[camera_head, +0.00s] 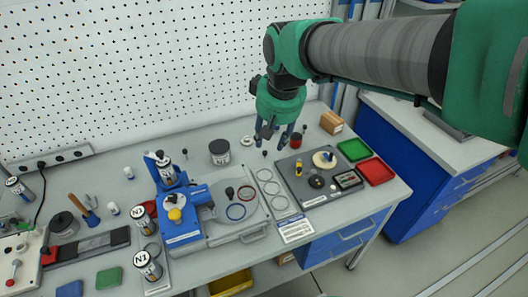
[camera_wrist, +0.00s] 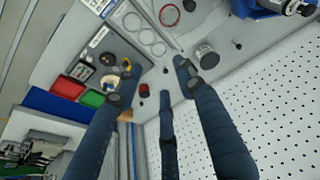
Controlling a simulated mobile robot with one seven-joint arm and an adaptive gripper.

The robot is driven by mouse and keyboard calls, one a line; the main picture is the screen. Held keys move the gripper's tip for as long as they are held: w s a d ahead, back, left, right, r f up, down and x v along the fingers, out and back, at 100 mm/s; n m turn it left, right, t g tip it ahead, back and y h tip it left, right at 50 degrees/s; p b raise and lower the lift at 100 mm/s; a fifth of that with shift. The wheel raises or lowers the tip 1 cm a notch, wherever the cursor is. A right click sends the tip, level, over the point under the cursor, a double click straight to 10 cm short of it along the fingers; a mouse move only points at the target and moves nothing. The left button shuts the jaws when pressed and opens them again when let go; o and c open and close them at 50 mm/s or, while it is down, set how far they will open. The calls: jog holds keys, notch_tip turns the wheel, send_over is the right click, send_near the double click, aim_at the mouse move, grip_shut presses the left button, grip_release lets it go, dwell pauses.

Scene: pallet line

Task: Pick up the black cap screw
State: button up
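A small black piece that looks like the black cap screw (camera_head: 265,153) stands on the grey bench, left of the dark tray. In the wrist view, the small black piece (camera_wrist: 165,70) shows between my spread fingers. It is too small to make out its head or thread. My gripper (camera_head: 274,138) is above the bench, close to the piece in the head view, with its fingers pointing down. In the wrist view my gripper (camera_wrist: 157,80) is open and nothing shows between its fingers at their height.
A dark red jar (camera_head: 296,141) and a dark grey can (camera_head: 220,151) stand either side of my gripper. The dark tray (camera_head: 290,172) holds several small parts. Green (camera_head: 354,149) and red (camera_head: 376,171) trays lie right. A blue press (camera_head: 182,228) stands left. A pegboard (camera_head: 140,70) bounds the back.

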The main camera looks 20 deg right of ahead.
jog(key=w+d+f+g+p, duration=0.1)
jog(key=w+d+f+p, duration=0.1)
jog(key=w, duration=0.7)
jog(key=g+p, duration=0.3)
jog(key=p, duration=0.1)
send_over(265, 152)
notch_tip(265, 152, down, 17)
jog(key=shift+w+f+n, duration=0.15)
jog(key=shift+n, duration=0.25)
jog(key=shift+f, duration=0.1)
jog(key=shift+f+b, duration=0.6)
jog(key=shift+f, duration=3.55)
jog(key=shift+f, duration=0.1)
jog(key=shift+f+b, duration=0.7)
jog(key=shift+f, duration=1.8)
